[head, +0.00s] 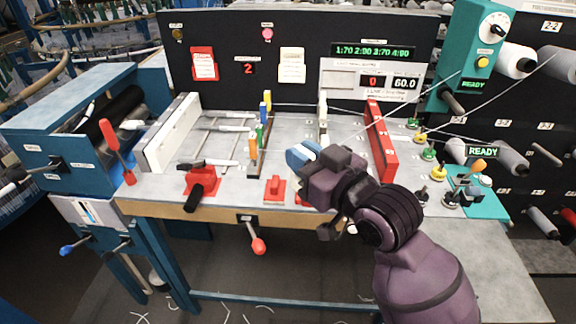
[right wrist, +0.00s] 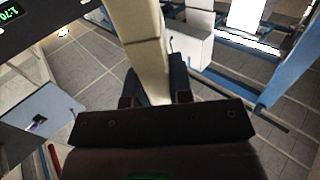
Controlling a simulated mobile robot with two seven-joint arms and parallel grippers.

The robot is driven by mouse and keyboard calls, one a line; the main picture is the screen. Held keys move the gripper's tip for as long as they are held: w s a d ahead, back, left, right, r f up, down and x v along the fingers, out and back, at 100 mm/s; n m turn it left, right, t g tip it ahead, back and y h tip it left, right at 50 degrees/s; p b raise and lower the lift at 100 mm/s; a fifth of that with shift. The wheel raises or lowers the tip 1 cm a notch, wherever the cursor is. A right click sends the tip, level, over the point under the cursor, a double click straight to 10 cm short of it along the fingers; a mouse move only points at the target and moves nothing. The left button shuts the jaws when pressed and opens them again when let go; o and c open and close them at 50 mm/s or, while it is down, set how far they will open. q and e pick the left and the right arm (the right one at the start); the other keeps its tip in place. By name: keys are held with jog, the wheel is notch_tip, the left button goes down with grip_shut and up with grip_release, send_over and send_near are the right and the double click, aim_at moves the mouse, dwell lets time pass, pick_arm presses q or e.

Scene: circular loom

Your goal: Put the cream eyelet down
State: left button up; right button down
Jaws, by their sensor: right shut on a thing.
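My right gripper (head: 303,156) reaches in from the lower right in the head view and hangs over the front middle of the loom table. It is shut on a long cream piece, the cream eyelet (right wrist: 143,40), which runs up between the dark fingers (right wrist: 155,88) in the right wrist view. In the head view the held piece is mostly hidden by the gripper, so I cannot tell whether its lower end touches anything. My left gripper is not in view.
The grey tabletop (head: 225,203) carries a red clamp (head: 200,180), a small red block (head: 274,188), coloured posts (head: 252,147), an upright pale post (head: 322,112) and a red bar (head: 381,142). Small spools (head: 429,153) stand at the right.

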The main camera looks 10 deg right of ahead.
jog(key=shift+s+d+r+m+t+h, duration=0.3)
jog(key=shift+d+r+m+h, duration=0.1)
jog(key=shift+r+h, duration=0.15)
jog(key=shift+s+d+r+m+t+h, duration=0.15)
jog(key=shift+d+r+m+t+h, duration=0.2)
jog(key=shift+r+h, duration=0.2)
jog(key=w+d+f+m+h, duration=0.3)
jog(key=w+d+f+h, duration=0.1)
jog(key=d+f, duration=0.1)
jog(key=s+d+f+m+h, duration=0.1)
jog(key=d+f, duration=0.1)
jog(key=f, duration=0.4)
jog(key=s+d+f+t+h, duration=0.1)
jog(key=d+f+h, duration=0.1)
jog(key=f, duration=0.4)
jog(key=shift+d+m, duration=0.35)
jog(key=shift+d, duration=0.3)
